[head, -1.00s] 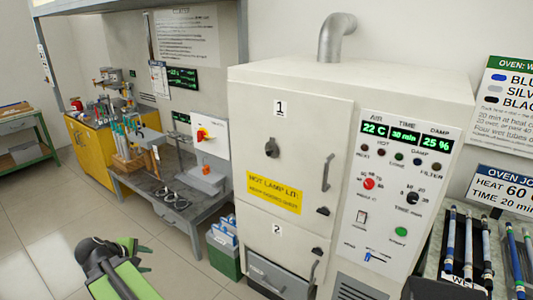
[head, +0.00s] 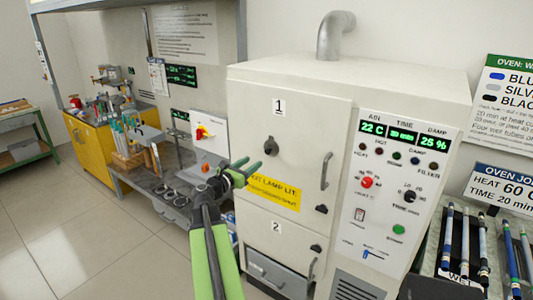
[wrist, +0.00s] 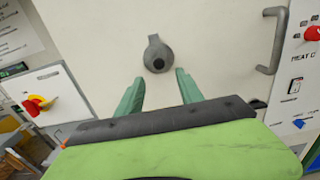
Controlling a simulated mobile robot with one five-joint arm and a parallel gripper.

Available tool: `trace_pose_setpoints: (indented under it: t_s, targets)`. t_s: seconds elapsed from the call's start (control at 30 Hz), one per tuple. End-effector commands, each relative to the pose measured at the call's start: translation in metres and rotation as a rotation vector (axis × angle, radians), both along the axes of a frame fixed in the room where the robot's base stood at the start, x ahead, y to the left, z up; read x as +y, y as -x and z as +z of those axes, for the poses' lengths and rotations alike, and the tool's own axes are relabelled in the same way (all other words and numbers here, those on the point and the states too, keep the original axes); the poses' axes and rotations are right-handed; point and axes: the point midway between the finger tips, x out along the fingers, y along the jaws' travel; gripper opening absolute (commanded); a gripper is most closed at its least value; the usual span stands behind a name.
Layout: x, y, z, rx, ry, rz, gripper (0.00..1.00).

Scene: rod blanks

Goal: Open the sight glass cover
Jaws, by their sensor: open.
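The sight glass cover looks to be the dark grey teardrop-shaped piece (head: 271,147) on the upper oven door (head: 310,145), below the "1" label. In the wrist view the cover (wrist: 157,54) hangs with its narrow end up and its round end down, in front of my gripper. My gripper (head: 243,173) has green fingers and is raised in front of the door, just below and left of the cover in the head view. In the wrist view my gripper (wrist: 160,88) is open and empty, its fingertips below the cover and apart from it. No glass shows.
A vertical door handle (head: 326,171) stands out to the right of the cover. The control panel (head: 395,190) is further right. A yellow sign (head: 285,198) is on the door below. A workbench (head: 160,180) with a red-knobbed switch box is at left.

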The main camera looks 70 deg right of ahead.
Motion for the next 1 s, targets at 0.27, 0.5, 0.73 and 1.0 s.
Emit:
trace_pose_setpoints:
  t_s: [0.27,0.5,0.73,1.0]
  targets:
    - [-0.068,0.016,0.000,-0.001,-0.001,-0.002,0.44]
    - [-0.097,0.024,0.000,-0.002,0.000,0.000,0.44]
    - [-0.099,0.025,0.000,-0.002,0.000,0.002,0.44]
    - [-0.099,0.025,0.000,-0.002,0.000,0.002,0.20]
